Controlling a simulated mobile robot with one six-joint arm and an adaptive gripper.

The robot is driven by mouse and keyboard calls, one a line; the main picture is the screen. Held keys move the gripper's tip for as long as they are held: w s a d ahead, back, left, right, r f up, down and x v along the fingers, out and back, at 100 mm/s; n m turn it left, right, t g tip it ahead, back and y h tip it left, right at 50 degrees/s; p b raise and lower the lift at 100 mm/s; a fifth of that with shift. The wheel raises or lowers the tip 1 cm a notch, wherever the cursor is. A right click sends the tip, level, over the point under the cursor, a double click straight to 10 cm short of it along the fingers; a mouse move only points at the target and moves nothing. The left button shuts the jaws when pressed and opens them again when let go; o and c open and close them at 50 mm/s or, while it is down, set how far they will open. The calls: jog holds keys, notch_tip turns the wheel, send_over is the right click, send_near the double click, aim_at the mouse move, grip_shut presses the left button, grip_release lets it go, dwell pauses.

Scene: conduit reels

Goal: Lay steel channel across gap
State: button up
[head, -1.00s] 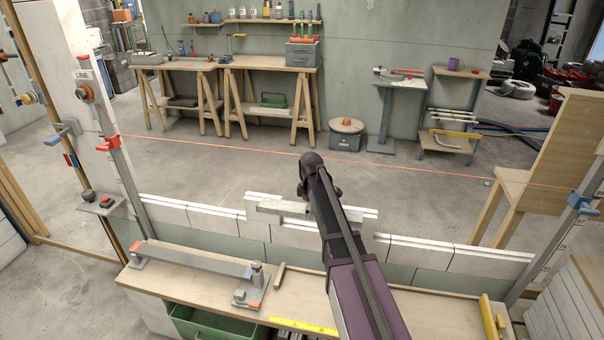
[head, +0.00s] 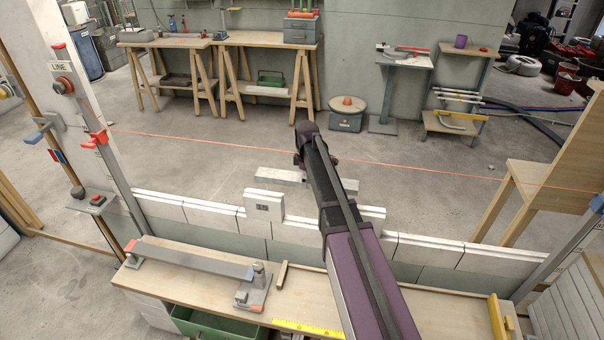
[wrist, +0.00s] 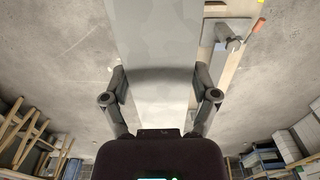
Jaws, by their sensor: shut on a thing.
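The steel channel (head: 280,175) is a pale grey bar lying roughly level, left to right in the head view. Its right end (head: 350,186) shows past my arm, which hides its middle. In the wrist view the channel (wrist: 152,45) is a broad grey strip between the fingers. My gripper (wrist: 162,95) is shut on it. The channel appears apart from the wall, above or beyond its top. The gap lies between a raised left block (head: 264,204) and a raised right block (head: 371,217), partly behind my arm.
An orange string line (head: 210,143) runs across the view above the wall. A wooden bench (head: 190,287) with a grey rail fixture (head: 190,258) stands in front. A metal upright (head: 88,125) stands left and a wooden stand (head: 540,185) right. The floor beyond the wall is mostly clear.

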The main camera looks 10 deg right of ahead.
jog(key=shift+w, duration=0.15)
jog(key=shift+f, duration=0.15)
dwell(0.4)
notch_tip(320, 180, down, 8)
jog(key=b, duration=0.8)
jog(key=shift+f+b, duration=0.25)
jog(key=shift+b, duration=0.2)
dwell(1.1)
jog(key=o, duration=1.2)
jog(key=shift+r, duration=0.2)
